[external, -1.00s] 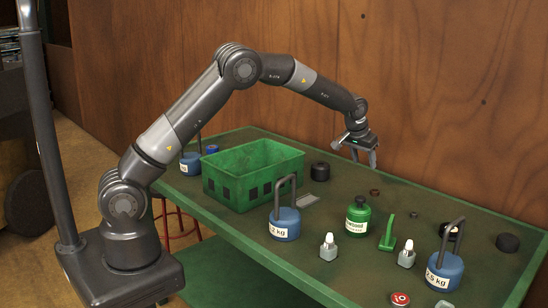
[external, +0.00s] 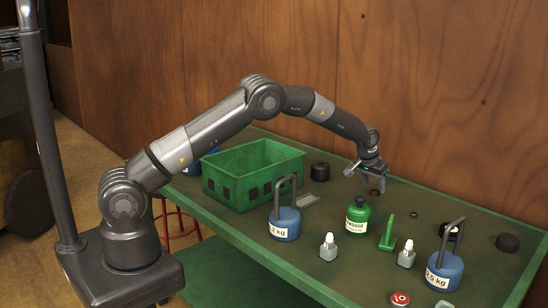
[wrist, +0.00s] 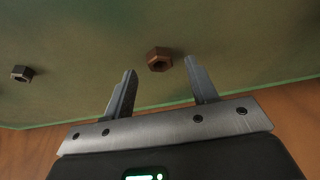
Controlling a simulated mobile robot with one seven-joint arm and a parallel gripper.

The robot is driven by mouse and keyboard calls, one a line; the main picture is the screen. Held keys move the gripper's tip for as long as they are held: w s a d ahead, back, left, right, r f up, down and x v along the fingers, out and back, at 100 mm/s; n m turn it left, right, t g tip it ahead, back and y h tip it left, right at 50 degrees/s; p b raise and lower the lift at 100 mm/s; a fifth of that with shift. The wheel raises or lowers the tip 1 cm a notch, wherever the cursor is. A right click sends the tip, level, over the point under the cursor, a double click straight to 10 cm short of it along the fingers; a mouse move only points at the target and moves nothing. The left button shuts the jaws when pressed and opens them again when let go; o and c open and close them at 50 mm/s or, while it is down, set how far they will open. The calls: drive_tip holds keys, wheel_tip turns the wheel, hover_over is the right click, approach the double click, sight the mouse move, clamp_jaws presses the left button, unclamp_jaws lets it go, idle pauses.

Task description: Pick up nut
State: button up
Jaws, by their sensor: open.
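A brown hex nut (wrist: 160,59) lies on the green table top in the wrist view, centred just beyond the gap between my fingertips. My gripper (wrist: 159,69) is open with nothing between its fingers. In the external view my gripper (external: 376,187) points down low over the back of the table, and its fingers largely cover the brown nut there. A second, darker nut (wrist: 22,73) lies to the left in the wrist view; it shows as a small dark ring (external: 414,215) in the external view.
A green crate (external: 252,180) stands left on the table (external: 330,240). A green bottle-shaped weight (external: 358,217), a green upright piece (external: 388,232) and blue weights (external: 285,224) (external: 445,270) stand nearer the front. A wooden wall (external: 440,100) rises behind the table.

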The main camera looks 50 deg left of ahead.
drive_tip(key=shift+x, duration=0.9)
drive_tip(key=c, duration=1.1)
